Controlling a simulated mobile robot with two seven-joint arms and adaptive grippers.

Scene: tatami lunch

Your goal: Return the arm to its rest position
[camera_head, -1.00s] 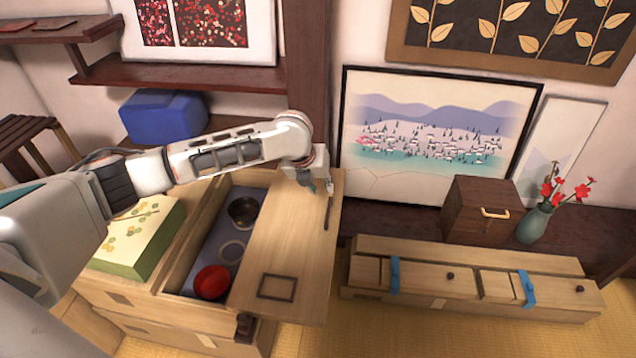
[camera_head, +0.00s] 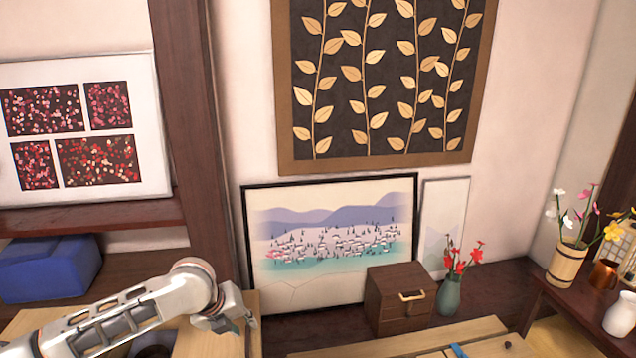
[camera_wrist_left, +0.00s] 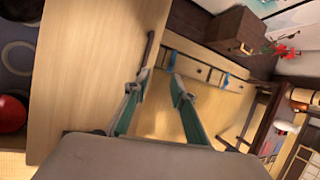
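My left arm comes in at the lower left of the head view, and its gripper (camera_head: 238,324) is over the light wooden box top (camera_head: 215,344). In the left wrist view the two teal-lined fingers of my left gripper (camera_wrist_left: 157,88) stand apart with nothing between them. A dark slim bar (camera_wrist_left: 150,48) on the light wooden panel (camera_wrist_left: 90,75) shows just beyond the left fingertip; I cannot tell if they touch. My right arm and gripper are not in view.
A brown chest (camera_head: 388,312) and a green vase (camera_head: 449,296) with red flowers stand right of the arm. A blue box (camera_head: 48,268) is behind it. A red bowl (camera_wrist_left: 12,113) shows in the wrist view. A framed landscape (camera_head: 335,240) leans on the wall.

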